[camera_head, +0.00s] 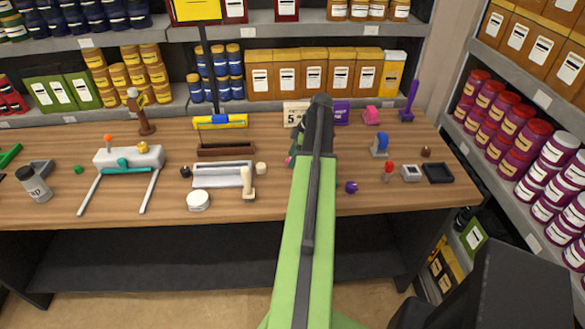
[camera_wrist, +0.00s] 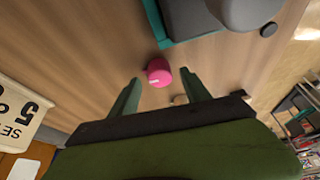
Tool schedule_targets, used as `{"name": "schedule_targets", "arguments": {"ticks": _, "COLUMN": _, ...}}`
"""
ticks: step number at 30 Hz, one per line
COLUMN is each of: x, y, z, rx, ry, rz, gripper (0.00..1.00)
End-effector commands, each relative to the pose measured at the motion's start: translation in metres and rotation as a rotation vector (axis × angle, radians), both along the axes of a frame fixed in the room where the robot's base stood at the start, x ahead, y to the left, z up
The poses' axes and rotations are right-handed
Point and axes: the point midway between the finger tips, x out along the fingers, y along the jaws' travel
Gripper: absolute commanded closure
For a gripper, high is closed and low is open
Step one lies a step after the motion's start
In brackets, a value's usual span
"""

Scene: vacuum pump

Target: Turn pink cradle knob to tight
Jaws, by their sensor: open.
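The pink knob (camera_wrist: 158,72) shows in the wrist view as a short round piece with a small white mark on its side. It is beside a teal cradle (camera_wrist: 178,22) that has a grey rounded body (camera_wrist: 247,12) next to it. My gripper (camera_wrist: 161,77) is open, with one dark green finger on each side of the knob in the picture. I cannot tell whether either finger touches it. In the head view my green arm and dark wrist (camera_head: 320,125) cover most of this spot. Only a small pink and teal bit shows at the arm's left edge.
A cream card with a 5 (camera_wrist: 20,107) stands at the left in the wrist view and behind my wrist in the head view (camera_head: 295,112). A pink object (camera_head: 371,116), a blue-grey piece (camera_head: 379,145) and a dark tray (camera_head: 438,173) lie to the right. Shelves close the back and right.

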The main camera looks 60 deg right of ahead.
Motion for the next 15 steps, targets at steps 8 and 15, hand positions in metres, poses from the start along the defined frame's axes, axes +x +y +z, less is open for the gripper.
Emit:
{"name": "schedule_targets", "arguments": {"ticks": 8, "x": 0.004, "y": 0.0022, "z": -0.0096, "rx": 0.0, "ry": 0.0, "rz": -0.001, "gripper": 0.45}}
{"name": "schedule_targets", "arguments": {"ticks": 15, "x": 0.0039, "y": 0.0022, "z": -0.0095, "rx": 0.0, "ry": 0.0, "rz": 0.0, "gripper": 0.66}}
